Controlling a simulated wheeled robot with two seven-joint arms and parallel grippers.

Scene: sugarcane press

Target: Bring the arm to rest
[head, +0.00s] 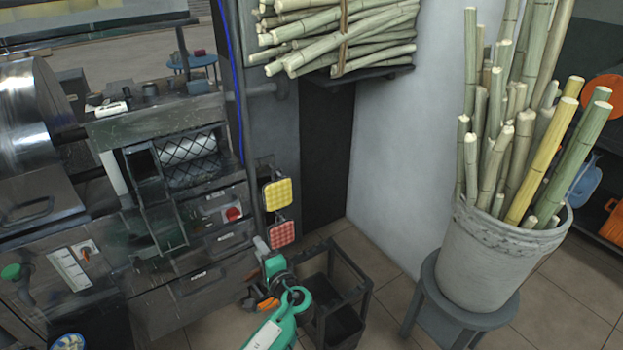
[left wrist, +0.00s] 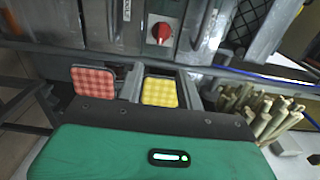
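My left gripper (head: 279,214) is in front of the right side of the grey sugarcane press (head: 190,225) in the head view. Its two dimpled pads, one yellow and one red, stand apart with nothing visible between them. In the left wrist view the gripper (left wrist: 137,88) shows the same pads beyond its green body and black front edge. A red knob (left wrist: 162,32) on the press is just ahead of it there; the same knob (head: 232,214) is left of the pads in the head view. My right gripper is not in view.
A black open-framed crate (head: 335,320) stands on the floor beside my left arm. A pale bucket of sugarcane (head: 490,260) stands on a grey stool (head: 462,318) at right. A bundle of canes (head: 345,35) lies on a wall shelf above. Tiled floor shows between crate and stool.

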